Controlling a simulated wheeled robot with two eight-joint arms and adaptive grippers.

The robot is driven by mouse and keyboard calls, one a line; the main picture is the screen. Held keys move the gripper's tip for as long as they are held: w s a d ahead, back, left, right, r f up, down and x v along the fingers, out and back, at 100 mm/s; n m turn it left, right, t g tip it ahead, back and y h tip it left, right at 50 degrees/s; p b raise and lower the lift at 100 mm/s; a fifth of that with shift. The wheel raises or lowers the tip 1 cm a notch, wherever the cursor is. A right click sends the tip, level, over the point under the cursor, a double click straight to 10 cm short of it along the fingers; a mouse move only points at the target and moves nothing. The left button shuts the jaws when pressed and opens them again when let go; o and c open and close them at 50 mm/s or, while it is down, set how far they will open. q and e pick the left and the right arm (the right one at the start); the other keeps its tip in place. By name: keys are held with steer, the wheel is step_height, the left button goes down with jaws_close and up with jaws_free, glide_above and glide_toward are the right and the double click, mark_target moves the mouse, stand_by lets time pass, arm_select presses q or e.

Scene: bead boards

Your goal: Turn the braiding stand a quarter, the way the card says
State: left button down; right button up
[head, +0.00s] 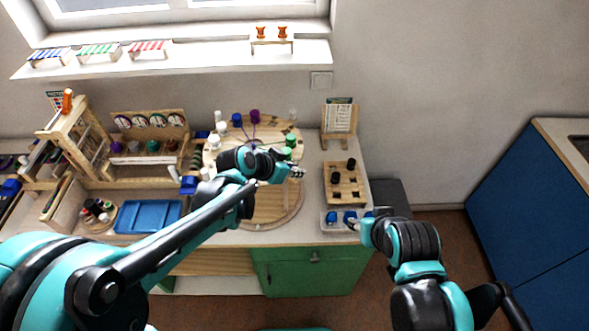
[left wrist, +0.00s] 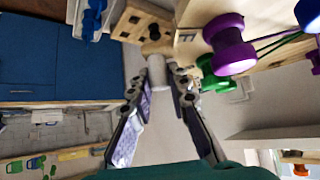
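The braiding stand is a round wooden disc (head: 272,127) on the counter. Purple, blue, white and green bobbins sit around its rim, with threads meeting near the middle. The card (head: 339,115) stands on a wooden holder right of it; its print is too small to read. My left gripper (head: 297,172) is at the stand's right front side. In the left wrist view its fingers (left wrist: 163,80) flank a pale cylinder (left wrist: 158,70) with a wooden end; whether they press on it is unclear. Purple (left wrist: 230,45) and green bobbins are close by. My right gripper (head: 368,228) is near the counter's front edge.
A wooden block with dark pegs (head: 345,187) and a clear tray with blue bobbins (head: 333,218) lie at the right. A blue tray (head: 148,217) and a wooden rack (head: 145,122) are at the left. My left arm covers part of the stand.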

mark_target(294, 111)
arm_select(q)
steer(key=shift+w+d, duration=0.1)
steer(key=shift+d, duration=0.05)
steer(key=shift+w+d+n+t+y+b, duration=0.3)
steer(key=shift+w+d+n+t+y, duration=0.35)
steer(key=shift+w+d+n+y, duration=1.35)
steer(key=shift+w+d+n+t+y+b, duration=0.3)
steer(key=shift+w+d+n+t+y, duration=0.55)
steer(key=shift+w+n, duration=2.35)
steer(key=shift+w+a+n+g+y+p, duration=0.35)
steer(key=shift+w+a+n+y, duration=0.45)
steer(key=shift+w, duration=1.25)
steer(key=shift+w+a+n+g+y+p, duration=0.35)
steer(key=shift+w+n+y, duration=0.7)
steer(key=shift+w, duration=1)
steer(key=shift+w+a+n+g+y+p, duration=0.25)
steer(key=shift+w+a+n+y, duration=0.6)
steer(key=shift+w, duration=1.2)
steer(key=shift+w+a+n+g+y+p, duration=0.2)
steer(key=shift+w+a+n+g+y, duration=0.1)
steer(key=shift+w+a+n+y, duration=0.25)
steer(key=shift+w+a+n+g+y+p, duration=0.25)
steer(key=shift+w+a+n+y, duration=0.1)
steer(key=shift+w+n, duration=0.3)
steer(key=shift+w, duration=0.1)
steer(key=c, duration=1.4)
jaws_free()
